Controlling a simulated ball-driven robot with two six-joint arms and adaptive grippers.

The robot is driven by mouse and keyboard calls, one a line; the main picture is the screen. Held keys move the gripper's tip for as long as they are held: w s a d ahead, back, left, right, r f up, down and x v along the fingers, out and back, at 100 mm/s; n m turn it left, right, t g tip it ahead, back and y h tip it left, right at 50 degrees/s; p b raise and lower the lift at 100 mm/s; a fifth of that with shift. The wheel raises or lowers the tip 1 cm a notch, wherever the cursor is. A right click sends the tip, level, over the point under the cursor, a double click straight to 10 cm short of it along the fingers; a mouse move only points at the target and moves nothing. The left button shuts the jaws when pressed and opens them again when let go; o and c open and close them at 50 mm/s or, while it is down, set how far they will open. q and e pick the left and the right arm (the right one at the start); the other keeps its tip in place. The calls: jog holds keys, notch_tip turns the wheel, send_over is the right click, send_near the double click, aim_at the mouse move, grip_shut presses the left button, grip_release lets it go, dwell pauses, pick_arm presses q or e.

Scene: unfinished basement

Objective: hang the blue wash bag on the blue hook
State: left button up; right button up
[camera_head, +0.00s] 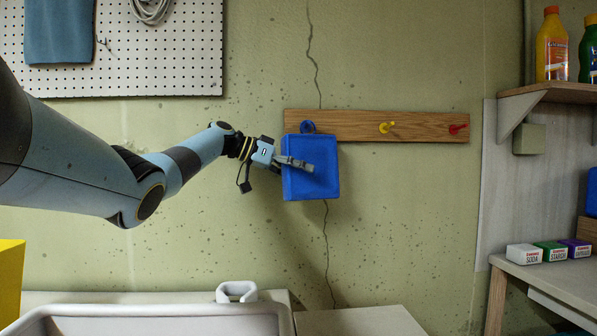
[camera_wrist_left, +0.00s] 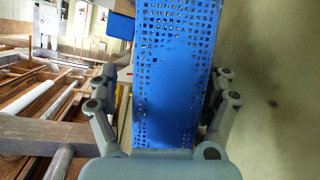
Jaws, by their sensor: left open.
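The blue wash bag (camera_head: 318,185) is upright against the wall, just below the left end of the wooden rail. The blue hook (camera_head: 307,127) shows as a small round blue shape at the bag's top edge; I cannot make out whether a loop goes over it. My left gripper (camera_head: 300,164) is at the bag, with a finger across its front. In the left wrist view, the bag's perforated blue side (camera_wrist_left: 175,70) lies between the open fingers (camera_wrist_left: 165,95). Whether they touch it is unclear. My right gripper is not in view.
The wooden rail (camera_head: 350,125) also bears a yellow hook (camera_head: 386,127) and a red hook (camera_head: 457,129). A pegboard (camera_head: 170,65) hangs at upper left. A shelf (camera_head: 555,92) with bottles is at right, above a bench (camera_head: 550,275) with small boxes. A grey tub (camera_head: 160,312) is below.

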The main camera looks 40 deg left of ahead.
pick_arm(q)
jog(key=v, duration=1.2)
jog(key=shift+d, duration=0.1)
